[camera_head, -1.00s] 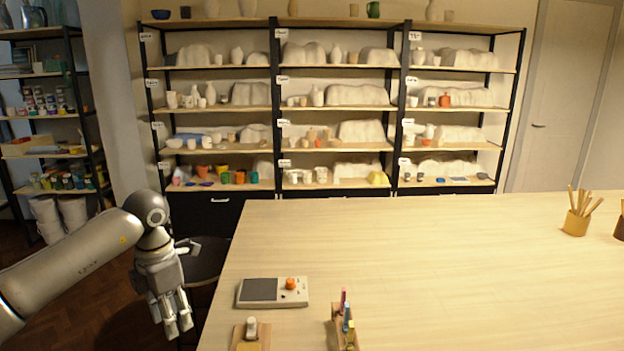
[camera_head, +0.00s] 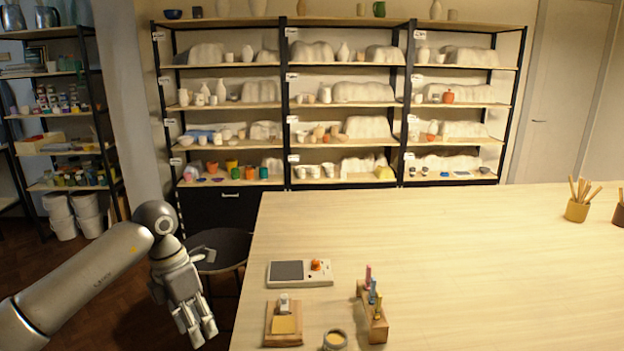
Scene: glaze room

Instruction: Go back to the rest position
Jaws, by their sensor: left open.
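My left gripper (camera_head: 199,325) hangs at the left of the camera view, its fingers pointing down. It is open and empty, and it is off the left edge of the wooden table (camera_head: 450,250), over the floor. It touches nothing that I can see. My right gripper is not in view.
Near the table's left edge are a grey device with an orange knob (camera_head: 300,273), a small wooden board (camera_head: 283,325), a small jar (camera_head: 335,340) and a wooden holder with coloured sticks (camera_head: 372,312). A dark stool (camera_head: 222,250) stands beside my left gripper. Shelves of pottery (camera_head: 340,100) line the back.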

